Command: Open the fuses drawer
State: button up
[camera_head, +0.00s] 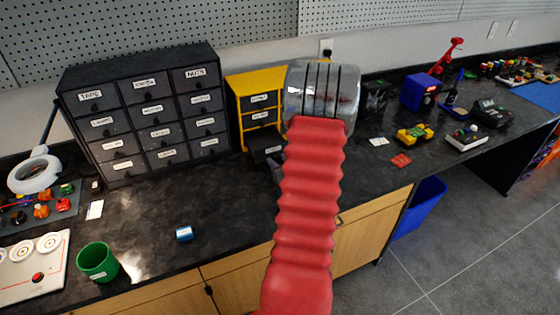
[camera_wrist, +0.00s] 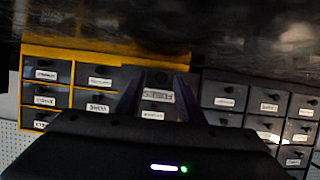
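The yellow drawer cabinet (camera_head: 237,84) stands on the counter, mostly behind my arm in the head view. In the wrist view, which is upside down, its yellow frame (camera_wrist: 60,55) shows at left. One dark drawer of its bottom row (camera_head: 266,154) appears to stick out from the cabinet front. In the wrist view this drawer's label (camera_wrist: 158,96) looks like FUSES, though it is blurred. My gripper (camera_wrist: 160,76) has its two dark fingers apart, one on each side of this drawer's knob. Contact with the knob cannot be told. Only a bit of finger shows in the head view.
A large black cabinet (camera_head: 112,157) with labelled drawers stands to the left. A green cup (camera_head: 97,262) and a small blue box (camera_head: 184,233) are on the counter. The counter in front of the cabinets is mostly clear. A yellow device (camera_head: 415,134) lies to the right.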

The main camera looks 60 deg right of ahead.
jog(key=v, duration=1.3)
jog(key=shift+s+a, duration=0.3)
dwell(0.5)
